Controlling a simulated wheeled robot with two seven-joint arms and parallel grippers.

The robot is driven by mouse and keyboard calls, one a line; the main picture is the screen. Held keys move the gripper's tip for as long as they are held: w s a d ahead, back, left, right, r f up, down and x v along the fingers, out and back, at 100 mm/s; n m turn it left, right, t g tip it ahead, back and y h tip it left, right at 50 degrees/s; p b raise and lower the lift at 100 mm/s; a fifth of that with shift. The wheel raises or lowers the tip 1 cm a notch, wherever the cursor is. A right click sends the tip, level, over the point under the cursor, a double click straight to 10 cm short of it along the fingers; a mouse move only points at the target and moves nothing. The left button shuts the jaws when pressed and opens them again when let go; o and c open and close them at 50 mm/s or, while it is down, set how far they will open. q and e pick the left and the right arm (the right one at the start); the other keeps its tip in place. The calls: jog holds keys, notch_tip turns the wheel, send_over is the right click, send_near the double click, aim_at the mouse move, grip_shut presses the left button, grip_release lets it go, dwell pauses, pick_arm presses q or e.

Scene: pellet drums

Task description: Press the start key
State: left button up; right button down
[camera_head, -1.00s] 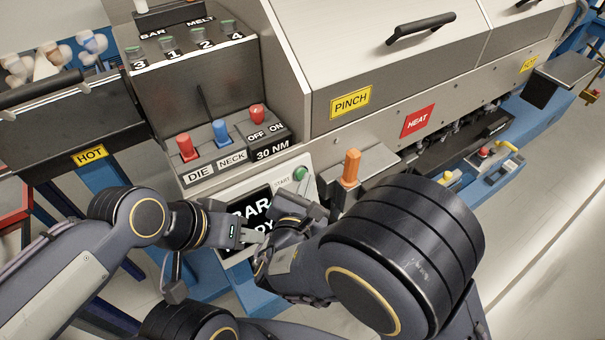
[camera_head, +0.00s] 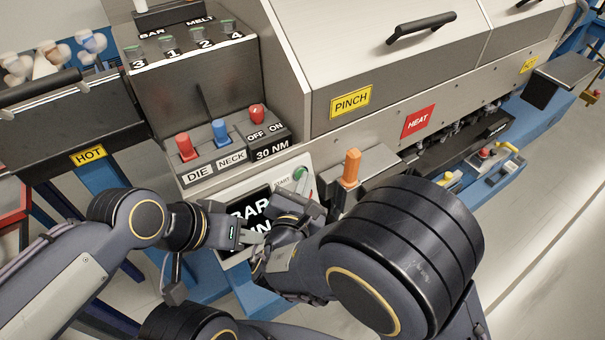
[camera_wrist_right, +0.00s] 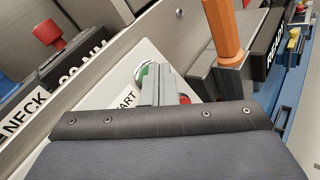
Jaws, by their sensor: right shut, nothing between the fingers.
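The start key is a round green button (camera_head: 300,173) on the pale control panel (camera_head: 272,178), beside the label START. In the right wrist view the green button (camera_wrist_right: 140,74) is partly hidden behind my right gripper's fingers (camera_wrist_right: 160,84), which are shut, empty, and over or against it; whether they touch it I cannot tell. In the head view my right gripper (camera_head: 308,188) points up at the button. My left gripper (camera_head: 252,237) is in front of the panel's black display (camera_head: 250,208); its jaw opening is unclear. The display reads BAR above a partly hidden line ending in "UN".
An orange handle (camera_head: 350,167) stands just right of the button. Red (camera_head: 185,146) and blue (camera_head: 220,131) levers and an OFF/ON knob (camera_head: 257,114) are above the panel. A red part (camera_wrist_right: 185,99) sits beside the fingers in the wrist view.

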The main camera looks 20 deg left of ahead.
jog(key=shift+s+d, duration=0.1)
jog(key=shift+s+d+r, duration=0.3)
jog(key=shift+s+d, duration=0.05)
jog(key=shift+d, duration=0.15)
jog(key=s+d, duration=0.1)
jog(key=s+d+r, duration=0.1)
jog(key=s+d, duration=0.1)
jog(key=shift+d+r, duration=0.35)
dwell(0.8)
